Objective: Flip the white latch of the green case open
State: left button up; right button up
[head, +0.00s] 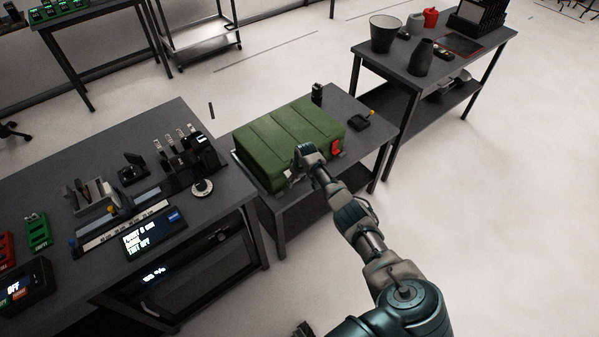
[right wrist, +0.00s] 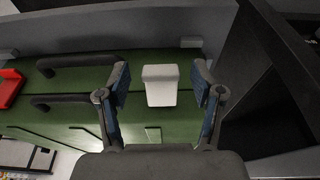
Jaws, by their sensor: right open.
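The green case (head: 285,138) lies shut on a small grey table in the head view. It also fills much of the right wrist view (right wrist: 100,125). The white latch (right wrist: 160,86) shows on the case's side in the right wrist view, between my right gripper's two fingers. My right gripper (right wrist: 160,88) is open, with a finger on each side of the latch and gaps between. In the head view my right gripper (head: 300,172) is at the near side of the case and hides the latch there. My left gripper does not show.
A red latch (head: 336,147) is on the case's right part; red also shows in the wrist view (right wrist: 9,88). Black handles (right wrist: 75,62) stick out beside the white latch. A small black device (head: 359,122) stands on the small table (head: 345,103). A workbench (head: 60,172) is at left.

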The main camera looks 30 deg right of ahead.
jog(key=v, duration=1)
jog(key=shift+r, duration=0.1)
